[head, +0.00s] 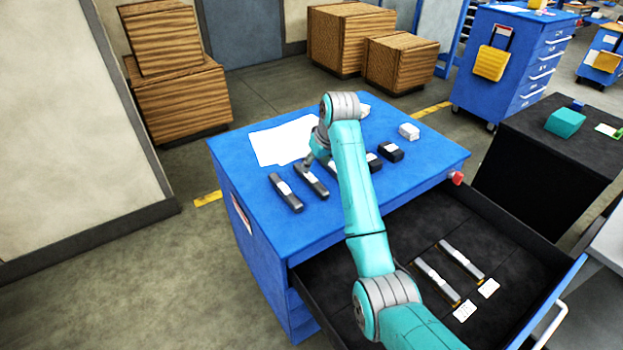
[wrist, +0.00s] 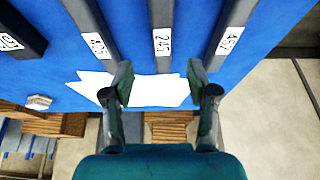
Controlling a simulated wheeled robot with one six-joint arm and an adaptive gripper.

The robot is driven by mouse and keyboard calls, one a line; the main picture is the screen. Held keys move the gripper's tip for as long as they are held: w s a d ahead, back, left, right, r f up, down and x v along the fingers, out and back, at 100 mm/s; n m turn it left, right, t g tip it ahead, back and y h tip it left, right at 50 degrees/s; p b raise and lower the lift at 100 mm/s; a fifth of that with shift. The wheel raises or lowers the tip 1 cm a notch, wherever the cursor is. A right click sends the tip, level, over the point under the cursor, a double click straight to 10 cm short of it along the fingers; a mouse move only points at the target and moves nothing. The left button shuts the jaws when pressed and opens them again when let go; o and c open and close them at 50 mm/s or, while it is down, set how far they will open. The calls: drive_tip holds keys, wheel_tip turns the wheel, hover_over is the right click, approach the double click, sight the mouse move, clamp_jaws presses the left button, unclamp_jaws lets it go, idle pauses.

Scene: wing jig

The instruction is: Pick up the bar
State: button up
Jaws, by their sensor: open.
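Several dark grey bars with white number labels lie side by side on the blue cabinet top. In the wrist view, the bar labelled 245 (wrist: 163,57) is in the middle, with the bar labelled 475 (wrist: 92,22) left of it and the bar labelled 457 (wrist: 233,22) right of it. My gripper (wrist: 160,80) is open and empty, its fingers either side of the near end of the 245 bar. The height gap is unclear. In the head view, my gripper (head: 309,163) is over the bars, near the second bar (head: 316,186) from the left. My arm hides part of the row.
White paper (head: 280,142) lies beyond the bars. Dark blocks (head: 390,152) and a pale block (head: 409,131) stand right of my arm. An open drawer (head: 400,230) below holds two more bars (head: 437,281) and white cards. A red button (head: 457,178) sits at the cabinet corner.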

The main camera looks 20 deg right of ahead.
sight(311, 177)
drive_tip(key=shift+x, duration=3.4)
drive_tip(key=shift+s+a, duration=0.1)
drive_tip(key=shift+s, duration=0.1)
clamp_jaws()
